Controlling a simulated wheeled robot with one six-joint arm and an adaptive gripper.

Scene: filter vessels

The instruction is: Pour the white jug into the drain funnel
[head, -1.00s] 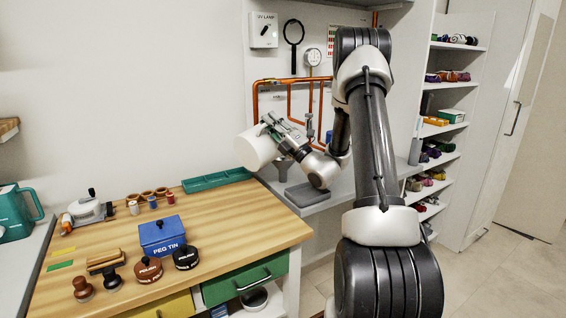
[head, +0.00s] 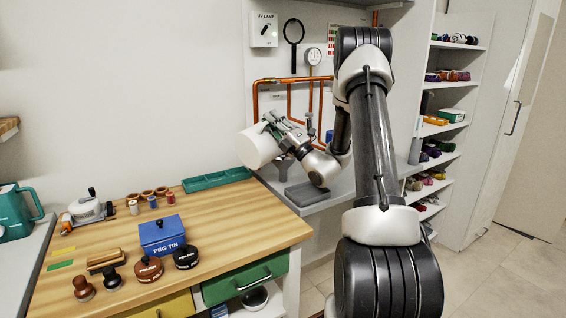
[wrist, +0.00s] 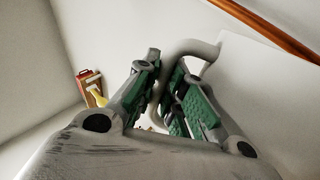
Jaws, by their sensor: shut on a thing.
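The white jug (head: 257,149) is held up off the bench, tipped well over to one side, in the middle of the head view. My gripper (head: 271,124) is shut on its handle. In the wrist view the green finger pads of my gripper (wrist: 174,108) close around the grey-white handle (wrist: 190,48), and the jug's pale side (wrist: 262,88) fills the right. A small grey funnel shape (head: 284,164), which looks like the drain funnel, stands on the grey bench just below and right of the jug. The jug's mouth and any liquid are hidden.
A grey block or mat (head: 307,193) lies on the grey bench under my wrist. Orange pipes (head: 290,83) run along the back panel. The wooden bench at left holds a green tray (head: 216,179), a blue peg tin (head: 161,235) and several small items.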

